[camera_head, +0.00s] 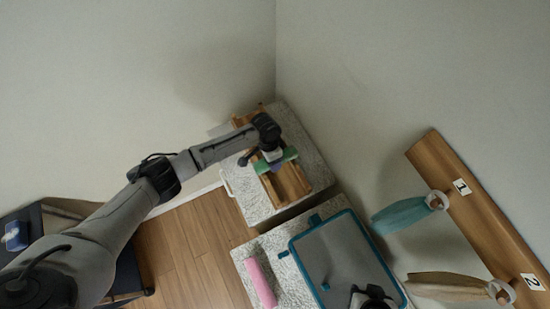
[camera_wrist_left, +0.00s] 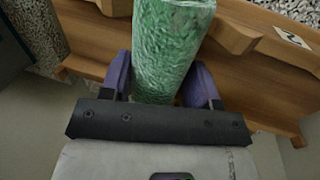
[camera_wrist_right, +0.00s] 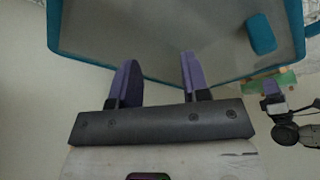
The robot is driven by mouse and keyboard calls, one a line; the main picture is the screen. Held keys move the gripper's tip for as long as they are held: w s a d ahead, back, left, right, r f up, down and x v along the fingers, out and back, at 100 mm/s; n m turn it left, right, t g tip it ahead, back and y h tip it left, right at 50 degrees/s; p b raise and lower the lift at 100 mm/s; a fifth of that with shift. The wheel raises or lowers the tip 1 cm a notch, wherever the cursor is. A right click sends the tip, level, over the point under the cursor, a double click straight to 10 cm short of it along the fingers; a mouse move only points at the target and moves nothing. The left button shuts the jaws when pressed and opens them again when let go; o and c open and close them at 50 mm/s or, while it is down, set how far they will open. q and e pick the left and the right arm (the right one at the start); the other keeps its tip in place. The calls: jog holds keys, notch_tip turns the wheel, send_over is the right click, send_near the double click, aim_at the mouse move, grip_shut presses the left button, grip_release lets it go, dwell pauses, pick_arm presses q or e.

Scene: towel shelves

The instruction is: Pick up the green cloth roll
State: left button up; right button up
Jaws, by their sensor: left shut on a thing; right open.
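The green cloth roll (camera_head: 289,154) is at the wooden rack (camera_head: 290,188) on the rear speckled counter. My left gripper (camera_wrist_left: 165,78) is shut on the green cloth roll (camera_wrist_left: 172,45), with one purple finger on each side. In the left wrist view the roll's upper end runs out of frame. I cannot tell whether the roll touches the rack. The roll also shows small at the right of the right wrist view (camera_wrist_right: 285,80). My right gripper (camera_wrist_right: 158,65) is open and empty near the blue-rimmed tray (camera_wrist_right: 90,62); in the head view it is at the bottom edge.
A pink roll (camera_head: 261,283) lies on the front speckled counter, left of the blue-rimmed tray (camera_head: 299,262). A teal towel (camera_head: 401,215) and a tan towel (camera_head: 450,287) hang from a wooden wall board (camera_head: 460,214) at right. Walls stand close behind the rear counter.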

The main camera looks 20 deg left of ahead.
pick_arm(q)
jog(key=shift+c, duration=0.2)
jog(key=v, duration=0.3)
jog(key=s+d+v, duration=0.1)
jog(key=v, duration=0.5)
jog(key=shift+d+r+b, duration=0.25)
jog(key=shift+r+b, duration=0.1)
jog(key=shift+r, duration=0.25)
jog(key=shift+s, duration=0.1)
